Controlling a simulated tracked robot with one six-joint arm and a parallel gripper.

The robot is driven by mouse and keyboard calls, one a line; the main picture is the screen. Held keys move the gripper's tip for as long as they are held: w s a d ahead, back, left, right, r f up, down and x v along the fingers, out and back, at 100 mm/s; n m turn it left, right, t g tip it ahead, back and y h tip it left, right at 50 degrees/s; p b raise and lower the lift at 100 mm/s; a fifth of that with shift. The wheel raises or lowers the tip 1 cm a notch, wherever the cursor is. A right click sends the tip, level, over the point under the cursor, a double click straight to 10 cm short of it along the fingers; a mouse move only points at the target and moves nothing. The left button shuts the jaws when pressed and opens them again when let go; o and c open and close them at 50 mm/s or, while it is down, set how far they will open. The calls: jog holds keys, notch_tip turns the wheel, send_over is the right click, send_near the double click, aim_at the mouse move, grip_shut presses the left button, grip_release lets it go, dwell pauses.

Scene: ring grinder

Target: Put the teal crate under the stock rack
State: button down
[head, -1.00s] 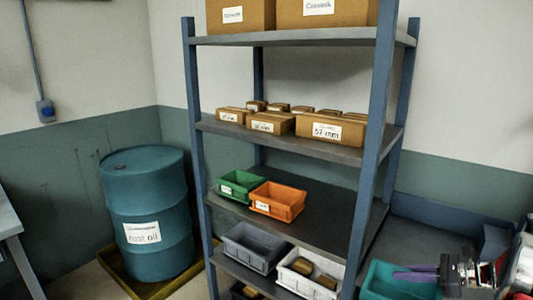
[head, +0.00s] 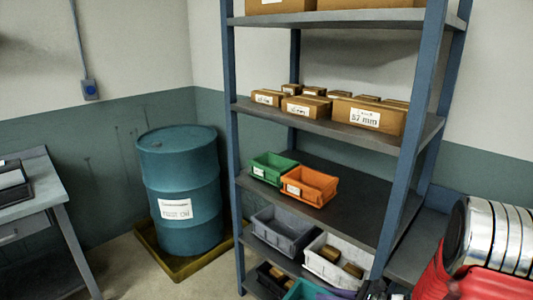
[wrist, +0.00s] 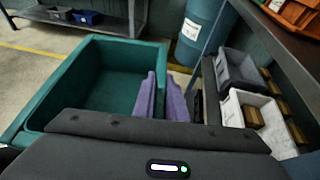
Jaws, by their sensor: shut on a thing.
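The teal crate (wrist: 55,85) fills the left of the wrist view, empty inside and apparently above the floor. My gripper (wrist: 163,95) has its two purple fingers shut on the crate's right-hand wall. In the head view only a bit of the crate (head: 300,290) and a purple finger show at the bottom edge. The stock rack (head: 380,230) has blue posts and dark shelves and stands behind and right of the crate. Its lower shelf shows at the right of the wrist view. The space under the rack's lowest shelf is hidden.
A grey bin (head: 283,232) and a white bin (head: 335,262) sit on a lower shelf, with green (head: 272,168) and orange (head: 310,185) bins above. A teal drum (head: 180,190) stands in a yellow tray left of the rack. A desk (head: 40,190) is at far left.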

aim_at(303, 289)
jog(key=shift+a+f, duration=0.25)
jog(key=shift+a, duration=0.45)
jog(key=shift+a+f, duration=0.2)
jog(key=shift+a, duration=0.45)
jog(key=shift+w, duration=0.1)
